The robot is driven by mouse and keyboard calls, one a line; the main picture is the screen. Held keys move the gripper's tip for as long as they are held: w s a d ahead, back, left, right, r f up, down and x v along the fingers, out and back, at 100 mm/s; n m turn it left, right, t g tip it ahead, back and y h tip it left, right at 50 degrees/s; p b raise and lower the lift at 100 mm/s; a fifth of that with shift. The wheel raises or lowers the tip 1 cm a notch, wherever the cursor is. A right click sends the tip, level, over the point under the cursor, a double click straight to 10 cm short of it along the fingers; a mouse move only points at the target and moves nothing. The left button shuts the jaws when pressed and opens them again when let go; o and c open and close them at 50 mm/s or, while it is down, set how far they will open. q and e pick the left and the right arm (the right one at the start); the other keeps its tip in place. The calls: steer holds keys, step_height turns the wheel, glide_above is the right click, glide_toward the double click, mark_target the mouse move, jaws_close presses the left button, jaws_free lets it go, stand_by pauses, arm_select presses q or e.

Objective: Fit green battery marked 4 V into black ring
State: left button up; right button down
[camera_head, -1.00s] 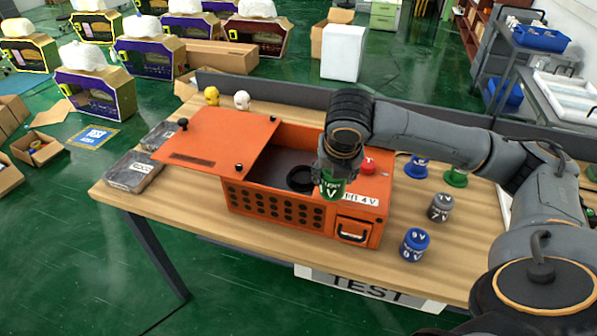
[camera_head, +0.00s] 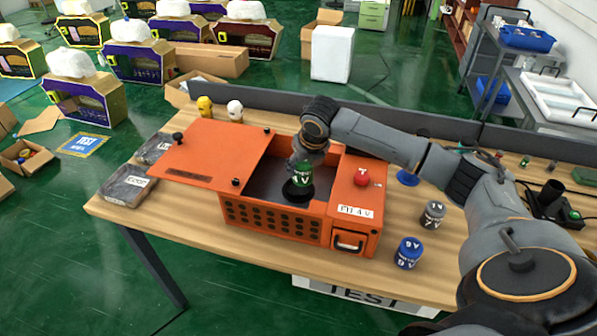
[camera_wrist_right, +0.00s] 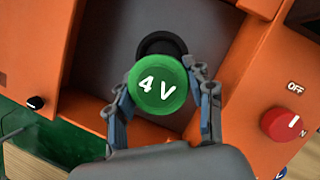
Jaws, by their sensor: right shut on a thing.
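The green battery (camera_head: 303,174) marked 4 V is held by my right gripper (camera_head: 300,162) inside the open compartment of the orange box (camera_head: 270,219). In the right wrist view the green battery's top (camera_wrist_right: 158,86) sits between the two fingers of the right gripper (camera_wrist_right: 163,100). The black ring (camera_head: 297,190) is on the compartment floor below the battery. In the right wrist view the black ring (camera_wrist_right: 161,42) shows partly behind the battery. I cannot tell whether the battery touches the ring. My left gripper is out of view.
The box's sliding lid (camera_head: 217,153) lies open to the left. A red knob (camera_head: 361,177) is on the box's right top, reading OFF side in the wrist view. A blue 9 V battery (camera_head: 408,253) and a grey battery (camera_head: 433,214) stand right of the box.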

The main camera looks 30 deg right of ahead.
mark_target(299, 177)
steer(key=shift+w+f, duration=0.9)
steer(key=shift+f, duration=0.05)
steer(key=f+p, duration=0.2)
steer(key=f, duration=0.1)
steer(key=shift+w, duration=0.2)
steer(key=shift+d+f, duration=0.1)
steer(key=shift+f, duration=0.2)
steer(key=shift+f, duration=0.1)
steer(key=shift+f, duration=0.15)
steer(key=c, duration=0.5)
jaws_free()
steer(key=shift+s, duration=0.1)
